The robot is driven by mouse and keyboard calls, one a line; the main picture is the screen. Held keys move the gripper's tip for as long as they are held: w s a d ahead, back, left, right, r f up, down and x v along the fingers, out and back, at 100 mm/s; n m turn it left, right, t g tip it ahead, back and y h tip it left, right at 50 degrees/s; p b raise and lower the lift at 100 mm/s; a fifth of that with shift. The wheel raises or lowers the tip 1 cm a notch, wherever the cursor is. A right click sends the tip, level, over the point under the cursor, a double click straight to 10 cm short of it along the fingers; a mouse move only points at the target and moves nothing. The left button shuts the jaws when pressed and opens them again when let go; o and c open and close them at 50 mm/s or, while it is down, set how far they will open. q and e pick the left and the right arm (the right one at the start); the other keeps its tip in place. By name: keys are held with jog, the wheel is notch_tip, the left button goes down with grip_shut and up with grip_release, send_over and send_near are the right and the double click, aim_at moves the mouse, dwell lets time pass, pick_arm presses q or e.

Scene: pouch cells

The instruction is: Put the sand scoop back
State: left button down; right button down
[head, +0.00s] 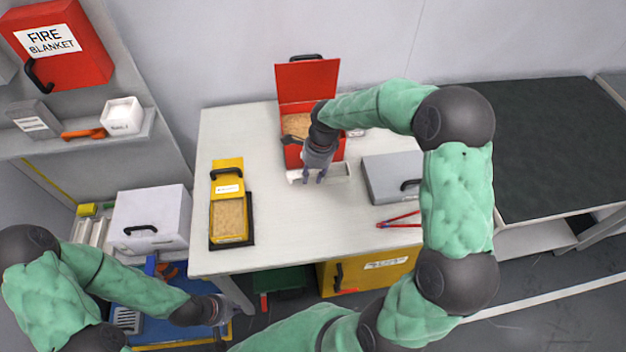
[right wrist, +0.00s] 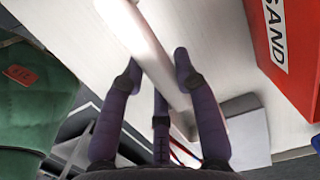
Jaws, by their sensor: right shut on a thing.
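The red sand box (head: 308,80) stands open at the back of the white table, with sand (head: 297,125) inside. Its "SAND" side shows at the right of the right wrist view (right wrist: 285,50). My right gripper (head: 317,175) is just in front of the box, low over the table. It is shut on a long pale piece (right wrist: 150,45), apparently the sand scoop, which also shows as a pale trough (head: 338,172) in the head view. The fingers hide part of it. My left gripper (head: 222,308) is low at the left, away from the table; its fingers are too unclear to read.
A yellow sand-filled container (head: 229,220) stands left on the white table (head: 280,245). A grey case (head: 392,175) and red-handled tool (head: 400,220) lie right. A white box (head: 150,222) stands beyond the table's left edge. The table's front middle is clear.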

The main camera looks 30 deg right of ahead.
jog(key=b, duration=0.2)
send_over(311, 184)
jog(key=f, duration=0.6)
jog(key=shift+s+d+f, duration=0.15)
jog(key=shift+d, duration=0.1)
jog(key=shift+f+b, duration=0.4)
jog(key=shift+f, duration=0.95)
jog(key=shift+f, duration=0.15)
jog(key=c, duration=0.9)
grip_release()
jog(key=shift+c, duration=0.2)
notch_tip(311, 184, up, 12)
jog(key=d+p, duration=0.1)
jog(key=p, duration=0.2)
jog(key=shift+s+d, duration=0.35)
